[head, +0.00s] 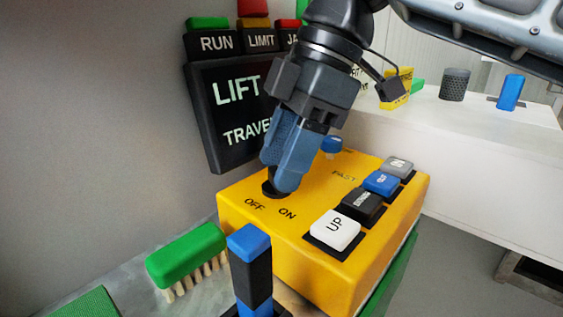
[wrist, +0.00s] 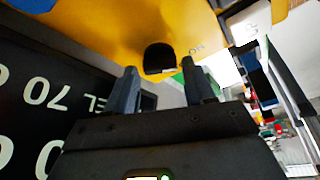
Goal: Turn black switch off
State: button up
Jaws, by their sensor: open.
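The black switch (head: 270,188) sits on top of the yellow control box (head: 300,262), beside the OFF and ON labels. In the head view it is mostly hidden behind my fingertips. In the wrist view the black switch (wrist: 160,56) shows as a dark rounded shape on the yellow surface, with a finger to either side of its line. My gripper (head: 282,178) points down at the switch with its blue-grey fingers close to it. In the wrist view my gripper (wrist: 158,72) is open with a gap between the fingers. I cannot tell whether a finger touches the switch.
White UP (head: 335,229), black (head: 363,207), blue (head: 382,183) and grey (head: 397,167) buttons line the box's right side. A blue knob (head: 331,145) is behind my fingers. A dark sign (head: 215,120) stands close behind. A green brush (head: 186,254) and blue-black lever (head: 252,270) are in front.

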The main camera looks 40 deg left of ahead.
jog(key=shift+s+f, duration=0.15)
jog(key=shift+f, duration=0.2)
jog(key=shift+c, duration=0.4)
jog(key=c, duration=0.7)
